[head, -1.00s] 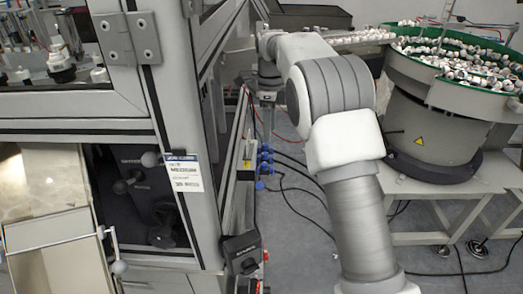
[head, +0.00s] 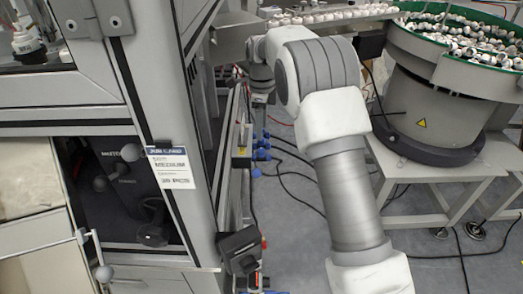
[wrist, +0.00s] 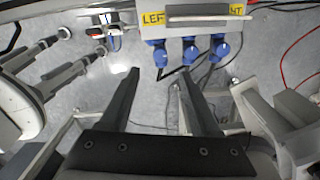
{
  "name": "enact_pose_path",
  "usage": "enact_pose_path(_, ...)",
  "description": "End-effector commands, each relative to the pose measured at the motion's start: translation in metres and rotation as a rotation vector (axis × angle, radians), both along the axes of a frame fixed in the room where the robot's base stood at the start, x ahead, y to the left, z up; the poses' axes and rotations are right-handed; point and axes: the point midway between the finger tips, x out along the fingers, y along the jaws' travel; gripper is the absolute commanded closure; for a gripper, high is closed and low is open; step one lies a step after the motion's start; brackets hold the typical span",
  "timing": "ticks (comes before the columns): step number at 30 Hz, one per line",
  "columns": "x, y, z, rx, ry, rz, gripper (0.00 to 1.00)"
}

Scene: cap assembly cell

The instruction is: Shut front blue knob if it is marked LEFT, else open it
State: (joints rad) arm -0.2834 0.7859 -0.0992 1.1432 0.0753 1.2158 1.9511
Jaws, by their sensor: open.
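Several blue knobs sit in a row on a grey unit; the lowest in the head view, the one nearest me, is the front knob (head: 256,172). In the wrist view blue knobs show at the left (wrist: 158,52), middle (wrist: 190,48) and right (wrist: 220,45). A yellow label reading "LEF" (wrist: 151,19) is above the left knob. Another yellow label (wrist: 236,10), partly covered by a pale bar, shows only its end, like "HT". My gripper (wrist: 158,76) is open and empty, its fingertips below the knobs in that picture and apart from them.
A grey machine frame with a sign (head: 170,166) stands at the left. A bowl feeder (head: 425,110) full of small parts is at the right. Dark hoses and cables lie on the floor. A black box (head: 240,246) juts from the frame below the knobs.

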Motion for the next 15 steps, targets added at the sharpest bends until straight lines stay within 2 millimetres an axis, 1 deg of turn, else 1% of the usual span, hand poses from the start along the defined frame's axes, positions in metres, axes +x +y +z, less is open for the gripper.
enact_pose_path(1, -0.001, -0.001, -0.016, -0.001, 0.004, -0.001, 0.37)
enact_pose_path(6, -0.001, -0.001, -0.05, -0.002, 0.004, 0.0, 0.37)
enact_pose_path(12, 0.0, 0.0, -0.076, -0.001, 0.001, 0.001, 0.37)
enact_pose_path(15, 0.0, 0.0, -0.083, -0.001, 0.001, 0.001, 0.37)
